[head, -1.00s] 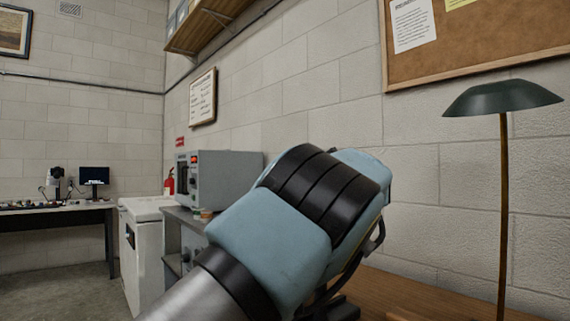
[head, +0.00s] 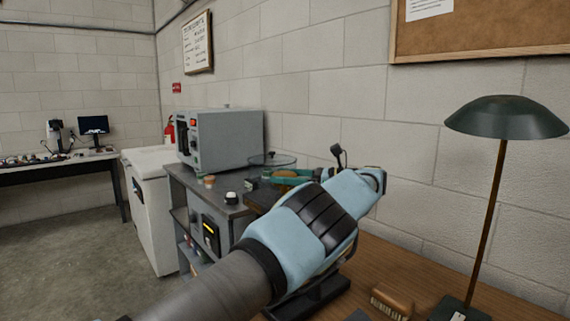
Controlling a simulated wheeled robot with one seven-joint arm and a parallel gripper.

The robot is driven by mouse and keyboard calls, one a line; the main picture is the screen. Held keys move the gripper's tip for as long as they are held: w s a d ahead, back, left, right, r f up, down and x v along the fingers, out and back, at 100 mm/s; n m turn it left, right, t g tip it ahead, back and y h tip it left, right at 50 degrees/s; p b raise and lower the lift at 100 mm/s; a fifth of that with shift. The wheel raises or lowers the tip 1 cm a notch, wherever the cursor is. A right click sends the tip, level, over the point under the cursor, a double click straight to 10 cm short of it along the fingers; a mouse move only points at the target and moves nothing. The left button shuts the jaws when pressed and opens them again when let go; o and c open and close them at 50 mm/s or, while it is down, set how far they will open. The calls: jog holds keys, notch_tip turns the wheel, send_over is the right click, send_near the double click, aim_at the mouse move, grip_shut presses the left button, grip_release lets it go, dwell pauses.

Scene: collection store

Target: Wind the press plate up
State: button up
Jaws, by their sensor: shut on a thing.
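My arm's pale blue wrist (head: 315,220) with black bands fills the centre of the head view. My gripper's fingers do not show; they are hidden behind the wrist. A dark flat base (head: 310,298), perhaps the foot of the press, shows on the wooden table below the wrist. A thin black curved part shows along the wrist's lower right edge; I cannot tell if it belongs to the press. A small black knob on a stem (head: 338,153) sticks up behind the wrist. The press plate and its screw cannot be made out.
A green lamp (head: 507,117) stands on the wooden table (head: 395,270) at right, with a brush-like block (head: 390,304) near its foot. A grey oven-like box (head: 221,139) stands on a dark bench behind my arm. A white cabinet (head: 150,210) is at left, beside open floor.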

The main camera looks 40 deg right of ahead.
jog(key=shift+w+a+f, duration=0.1)
jog(key=shift+f, duration=0.05)
dwell(0.4)
jog(key=o, duration=1.2)
